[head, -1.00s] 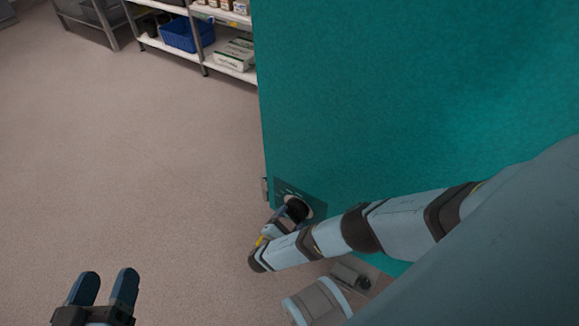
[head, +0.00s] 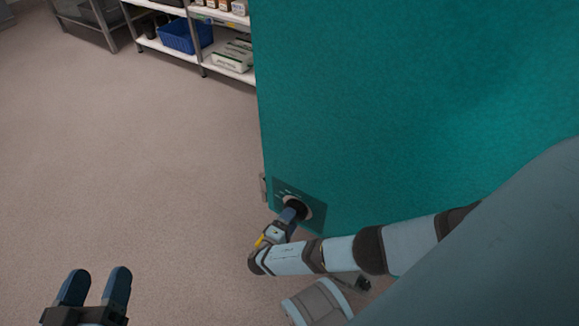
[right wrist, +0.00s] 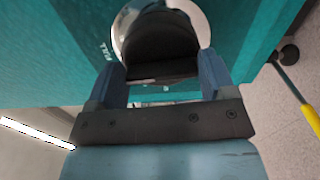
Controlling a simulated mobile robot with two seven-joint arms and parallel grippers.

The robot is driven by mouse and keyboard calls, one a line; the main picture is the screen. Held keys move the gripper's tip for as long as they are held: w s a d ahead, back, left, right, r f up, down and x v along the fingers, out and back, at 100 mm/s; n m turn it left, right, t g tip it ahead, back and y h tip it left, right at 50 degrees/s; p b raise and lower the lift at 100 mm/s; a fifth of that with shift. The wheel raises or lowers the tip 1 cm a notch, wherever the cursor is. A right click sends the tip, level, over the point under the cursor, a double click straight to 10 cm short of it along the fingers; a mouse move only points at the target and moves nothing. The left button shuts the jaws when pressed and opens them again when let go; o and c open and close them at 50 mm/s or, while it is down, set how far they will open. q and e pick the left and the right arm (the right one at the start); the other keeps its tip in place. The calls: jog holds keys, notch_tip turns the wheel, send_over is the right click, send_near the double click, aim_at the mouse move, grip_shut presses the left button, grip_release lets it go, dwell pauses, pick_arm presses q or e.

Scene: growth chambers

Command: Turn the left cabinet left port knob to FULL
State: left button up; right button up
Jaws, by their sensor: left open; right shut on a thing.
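The teal cabinet (head: 400,100) stands at the right in the head view. Its port plate (head: 314,221) is low on the side near the left edge, with the dark port knob (head: 298,207) on it. My right gripper (head: 288,217) is at the knob and shut on it. In the right wrist view the black knob (right wrist: 160,45) sits between the fingers of my right gripper (right wrist: 165,80), in front of a round silvery ring (right wrist: 122,25). Lettering on the plate is only partly readable. My left gripper (head: 93,287) is open and empty above the floor at lower left.
A white shelf rack (head: 203,62) with a blue basket (head: 183,36) and boxes (head: 233,56) stands at the back. The floor (head: 130,170) left of the cabinet is clear. A yellow-handled item (right wrist: 308,115) shows at the right edge of the wrist view.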

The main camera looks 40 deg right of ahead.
pick_arm(q)
jog(key=shift+w+a, duration=0.15)
pick_arm(e)
jog(key=shift+m, duration=0.6)
jog(key=o, duration=0.9)
pick_arm(q)
jog(key=shift+f, duration=0.1)
